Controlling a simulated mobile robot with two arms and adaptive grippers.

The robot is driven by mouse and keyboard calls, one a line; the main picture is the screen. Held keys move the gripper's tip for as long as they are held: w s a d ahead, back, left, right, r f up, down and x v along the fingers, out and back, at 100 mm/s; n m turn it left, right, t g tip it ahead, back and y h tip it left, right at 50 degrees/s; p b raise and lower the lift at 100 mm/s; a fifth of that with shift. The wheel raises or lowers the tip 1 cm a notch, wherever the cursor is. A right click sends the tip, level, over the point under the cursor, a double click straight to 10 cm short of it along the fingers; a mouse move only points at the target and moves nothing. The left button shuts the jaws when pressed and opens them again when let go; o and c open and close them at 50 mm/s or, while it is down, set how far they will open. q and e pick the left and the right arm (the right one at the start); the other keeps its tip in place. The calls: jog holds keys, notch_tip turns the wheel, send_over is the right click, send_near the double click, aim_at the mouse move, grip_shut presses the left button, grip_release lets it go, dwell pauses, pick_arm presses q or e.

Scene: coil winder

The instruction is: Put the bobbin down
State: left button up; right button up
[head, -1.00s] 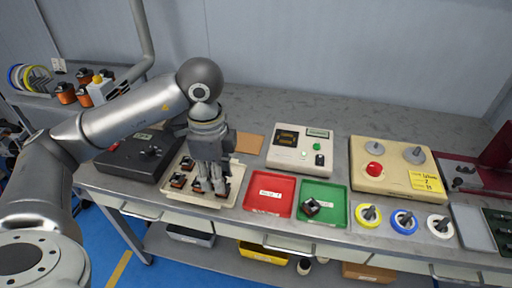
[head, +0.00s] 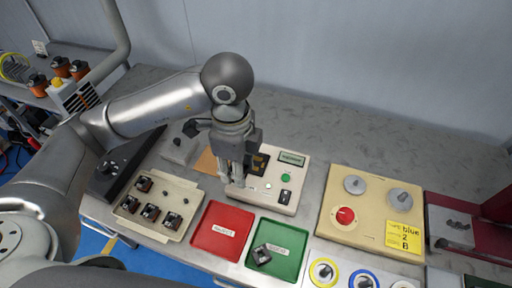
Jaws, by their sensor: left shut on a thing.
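My left gripper (head: 236,178) points down over the left part of the cream tester box (head: 287,200), in front of its dark display. It is shut on a bobbin, which is mostly hidden by the fingers; I cannot tell whether it touches the box. A beige tray (head: 186,190) to the left holds several dark bobbins with copper windings (head: 151,212). Another dark bobbin (head: 262,255) lies tilted in the green tray (head: 290,262). The red tray (head: 215,244) is empty apart from its label. My right gripper is not in view.
A cream winder box (head: 345,240) with a red knob and a yellow note stands at the right. Spools with yellow (head: 323,272) and blue rims sit at the front edge. A black box (head: 118,168) is at the left. The back of the bench is clear.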

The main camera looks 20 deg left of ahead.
pick_arm(q)
jog(key=w+f, duration=0.3)
jog(key=w, duration=0.1)
jog(key=w+f+p, duration=0.1)
jog(key=w+f, duration=0.1)
jog(key=w, duration=0.2)
jog(key=w+f+p, duration=0.1)
jog(key=w+f, duration=0.2)
jog(key=w, duration=0.1)
jog(key=shift+w+a+f, duration=0.1)
jog(key=shift+a+f, duration=0.2)
jog(key=shift+w+f, duration=0.3)
jog(key=shift+f, duration=0.1)
notch_tip(320, 180, down, 3)
jog(key=shift+w+r+p, duration=0.1)
jog(key=shift+p, duration=0.75)
jog(key=shift+f, duration=0.25)
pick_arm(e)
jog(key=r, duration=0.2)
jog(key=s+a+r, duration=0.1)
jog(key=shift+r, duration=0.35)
pick_arm(q)
jog(key=shift+f, duration=0.1)
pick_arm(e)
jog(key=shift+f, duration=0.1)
pick_arm(q)
jog(key=o, duration=1)
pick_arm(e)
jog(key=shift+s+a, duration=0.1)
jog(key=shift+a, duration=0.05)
